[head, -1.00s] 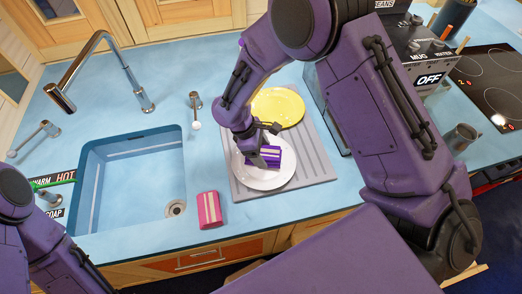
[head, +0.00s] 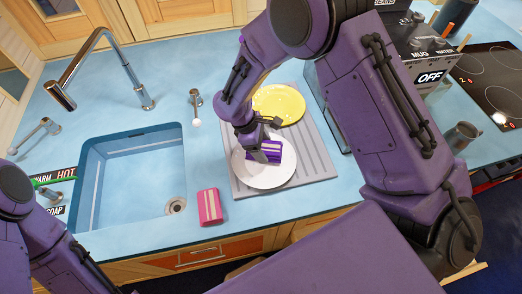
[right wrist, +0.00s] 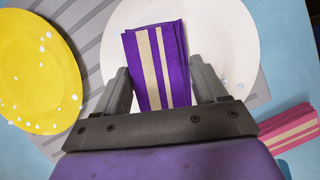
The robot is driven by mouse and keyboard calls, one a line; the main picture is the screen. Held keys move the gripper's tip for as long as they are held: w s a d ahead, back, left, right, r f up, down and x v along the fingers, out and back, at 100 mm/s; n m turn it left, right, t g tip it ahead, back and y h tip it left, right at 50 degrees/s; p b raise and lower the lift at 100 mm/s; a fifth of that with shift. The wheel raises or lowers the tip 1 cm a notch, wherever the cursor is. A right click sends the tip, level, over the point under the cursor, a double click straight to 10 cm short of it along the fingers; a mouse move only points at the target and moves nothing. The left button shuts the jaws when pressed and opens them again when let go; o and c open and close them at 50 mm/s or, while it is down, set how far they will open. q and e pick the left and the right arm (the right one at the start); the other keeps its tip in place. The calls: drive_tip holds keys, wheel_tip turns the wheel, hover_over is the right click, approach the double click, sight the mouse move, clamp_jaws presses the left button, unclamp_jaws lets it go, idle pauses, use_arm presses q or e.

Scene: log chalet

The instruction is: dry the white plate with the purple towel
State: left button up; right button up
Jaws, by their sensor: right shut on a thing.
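The white plate (head: 259,178) lies on the grey drainer (head: 312,160) right of the sink. The purple towel (head: 272,150), folded with cream stripes, is at the plate's far part, held between the fingers of my right gripper (head: 262,152). In the right wrist view the towel (right wrist: 157,60) sits between both fingers, over the plate. My right gripper is shut on it. My left arm shows at the lower left edge; its gripper is out of view.
A yellow plate (head: 278,105) with water drops lies behind the white plate. A pink striped towel (head: 210,207) lies at the counter's front edge. The sink (head: 135,175) and tap (head: 100,65) are left. A machine (head: 400,50) and mug (head: 460,137) are right.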

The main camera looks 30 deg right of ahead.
sight(267, 167)
drive_tip(key=shift+s+a+r, duration=0.1)
drive_tip(key=shift+s+a, duration=0.55)
drive_tip(key=shift+s, duration=0.25)
drive_tip(key=shift+s+a, duration=0.65)
drive_tip(key=shift+s, duration=0.25)
drive_tip(key=shift+w+d, duration=0.65)
drive_tip(key=shift+w, duration=0.25)
drive_tip(key=shift+w+d, duration=0.65)
drive_tip(key=shift+w, duration=0.2)
drive_tip(key=shift+s+a, duration=0.65)
drive_tip(key=shift+s, duration=0.25)
drive_tip(key=shift+r, duration=3.4)
drive_tip(key=shift+f, duration=0.1)
